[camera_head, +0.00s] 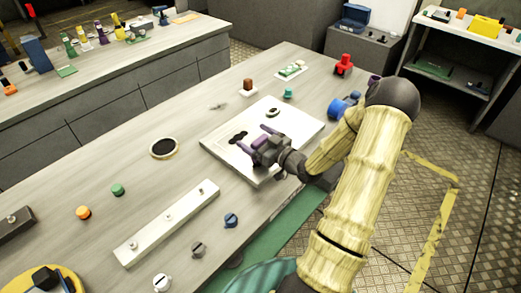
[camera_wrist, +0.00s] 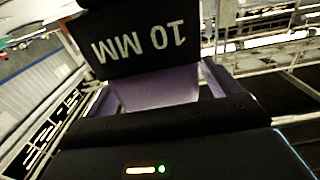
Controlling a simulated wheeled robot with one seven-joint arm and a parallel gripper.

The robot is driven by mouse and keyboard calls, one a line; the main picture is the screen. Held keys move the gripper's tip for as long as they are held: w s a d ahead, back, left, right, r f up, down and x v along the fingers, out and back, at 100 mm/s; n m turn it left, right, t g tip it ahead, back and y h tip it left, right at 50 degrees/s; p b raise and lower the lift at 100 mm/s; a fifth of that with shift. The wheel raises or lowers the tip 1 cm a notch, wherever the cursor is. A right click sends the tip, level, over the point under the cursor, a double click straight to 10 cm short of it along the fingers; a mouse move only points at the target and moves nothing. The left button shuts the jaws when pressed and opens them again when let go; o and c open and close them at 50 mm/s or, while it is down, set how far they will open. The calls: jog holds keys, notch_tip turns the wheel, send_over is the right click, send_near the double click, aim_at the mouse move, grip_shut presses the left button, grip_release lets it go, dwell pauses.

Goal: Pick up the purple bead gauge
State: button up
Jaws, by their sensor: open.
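The purple bead gauge (camera_wrist: 155,92) is close up in the wrist view, with a purple part below a black face marked "10 MM" that reads upside down. My gripper (camera_head: 258,147) is open, low over the white board (camera_head: 218,149) in the head view. In the wrist view its fingers stand on either side of the purple part. I cannot tell whether they touch it. In the head view the gripper largely hides the gauge. Black cutouts (camera_head: 238,137) show in the board beside the gripper.
A black-and-cream ring (camera_head: 164,148) and a long pale bar (camera_head: 168,222) with knobs lie left of the board. A green piece (camera_head: 288,92) stands behind it, and a blue cylinder (camera_head: 341,108) to its right. The tabletop between ring and board is clear.

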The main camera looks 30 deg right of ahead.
jog(key=shift+c, duration=0.2)
jog(key=c, duration=1.2)
notch_tip(320, 180, up, 10)
jog(key=shift+w, duration=0.1)
jog(key=shift+s, duration=0.2)
jog(key=shift+w, duration=0.1)
